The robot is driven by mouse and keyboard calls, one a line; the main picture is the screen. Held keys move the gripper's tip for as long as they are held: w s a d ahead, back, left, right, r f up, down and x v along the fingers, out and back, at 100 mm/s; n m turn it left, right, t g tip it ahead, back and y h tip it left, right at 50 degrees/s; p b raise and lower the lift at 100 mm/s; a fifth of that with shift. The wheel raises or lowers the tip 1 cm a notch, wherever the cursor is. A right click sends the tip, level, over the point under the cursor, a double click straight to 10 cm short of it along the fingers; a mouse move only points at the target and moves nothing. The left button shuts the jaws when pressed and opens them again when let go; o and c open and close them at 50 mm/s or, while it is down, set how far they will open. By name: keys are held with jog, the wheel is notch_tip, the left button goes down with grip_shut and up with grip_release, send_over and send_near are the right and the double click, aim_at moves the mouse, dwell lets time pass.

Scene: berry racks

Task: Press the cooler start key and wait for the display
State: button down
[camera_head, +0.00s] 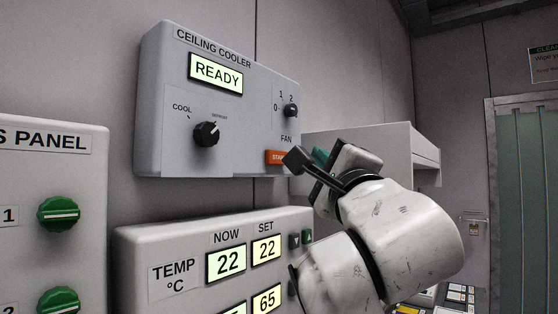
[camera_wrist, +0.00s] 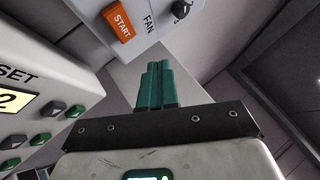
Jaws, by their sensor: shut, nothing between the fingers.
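The grey ceiling cooler box (camera_head: 165,95) hangs on the wall in the head view. Its display (camera_head: 216,74) is lit and reads READY. The orange start key (camera_head: 274,157) sits at its lower right; my gripper partly covers it there. The whole key (camera_wrist: 118,20) shows in the wrist view, marked START. My gripper (camera_head: 296,158) is shut and empty, close to the key in the head view. In the wrist view its green fingers (camera_wrist: 156,70) are together, below and to the right of the key, and look apart from it.
A mode knob (camera_head: 206,134) and a fan knob (camera_head: 291,111) are on the cooler. The temperature panel (camera_head: 135,240) is below, showing 22 and 22, with small buttons (camera_head: 308,236) near my arm. A panel with green knobs (camera_head: 58,213) is at left.

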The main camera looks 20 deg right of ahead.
aim_at(285, 153)
jog(key=shift+w+a, duration=0.7)
jog(key=shift+w, duration=0.3)
jog(key=shift+w+a, duration=0.7)
jog(key=shift+w, duration=0.25)
jog(key=shift+w+a, duration=0.15)
dwell(0.6)
jog(key=shift+w+a, duration=0.1)
jog(key=shift+w, duration=0.1)
jog(key=shift+w+a, duration=0.3)
jog(key=shift+w, duration=0.1)
dwell(0.9)
jog(key=shift+s, duration=0.15)
jog(key=shift+s+d, duration=0.5)
jog(key=shift+s, duration=0.1)
jog(key=shift+s, duration=0.1)
jog(key=s+d, duration=0.1)
jog(key=s, duration=0.1)
jog(key=s+d, duration=0.2)
dwell(0.6)
